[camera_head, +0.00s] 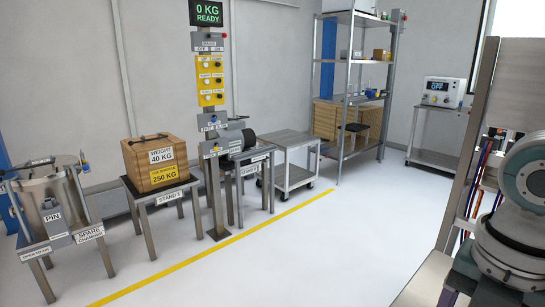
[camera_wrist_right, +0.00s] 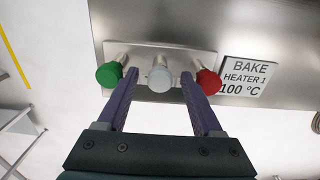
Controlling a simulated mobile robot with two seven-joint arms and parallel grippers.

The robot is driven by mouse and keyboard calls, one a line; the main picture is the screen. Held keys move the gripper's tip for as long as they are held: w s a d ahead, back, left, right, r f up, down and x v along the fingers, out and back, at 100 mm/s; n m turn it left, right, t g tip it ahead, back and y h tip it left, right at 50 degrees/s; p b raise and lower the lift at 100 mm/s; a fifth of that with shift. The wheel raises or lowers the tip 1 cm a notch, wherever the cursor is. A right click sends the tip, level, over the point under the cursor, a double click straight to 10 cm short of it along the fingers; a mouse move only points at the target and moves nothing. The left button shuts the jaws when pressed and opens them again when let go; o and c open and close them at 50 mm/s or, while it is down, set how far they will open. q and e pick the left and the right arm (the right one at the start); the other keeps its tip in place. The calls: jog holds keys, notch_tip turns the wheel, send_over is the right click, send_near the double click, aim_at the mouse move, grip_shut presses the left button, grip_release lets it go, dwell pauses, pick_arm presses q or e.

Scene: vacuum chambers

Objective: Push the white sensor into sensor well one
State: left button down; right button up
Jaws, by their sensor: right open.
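In the right wrist view, a white-grey round knob on a short metal stem, which looks like the white sensor (camera_wrist_right: 160,80), sits in the middle of a small metal plate (camera_wrist_right: 188,62). My right gripper (camera_wrist_right: 158,76) is open. Its two dark fingers reach up on either side of the white knob, with a visible gap to each side. I cannot tell how deep the fingertips are relative to the knob. No label reading sensor well one is legible. My left gripper is in no view.
A green knob (camera_wrist_right: 109,75) stands just outside the left finger and a red knob (camera_wrist_right: 209,82) just outside the right finger. A "BAKE HEATER 1 100 °C" sign (camera_wrist_right: 248,80) is to the right. In the head view, stands and a shelf (camera_head: 352,95) are far off; the floor (camera_head: 290,255) is clear.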

jog(key=shift+p, duration=0.35)
dwell(0.5)
jog(key=c, duration=1)
grip_shut()
jog(key=shift+r, duration=0.1)
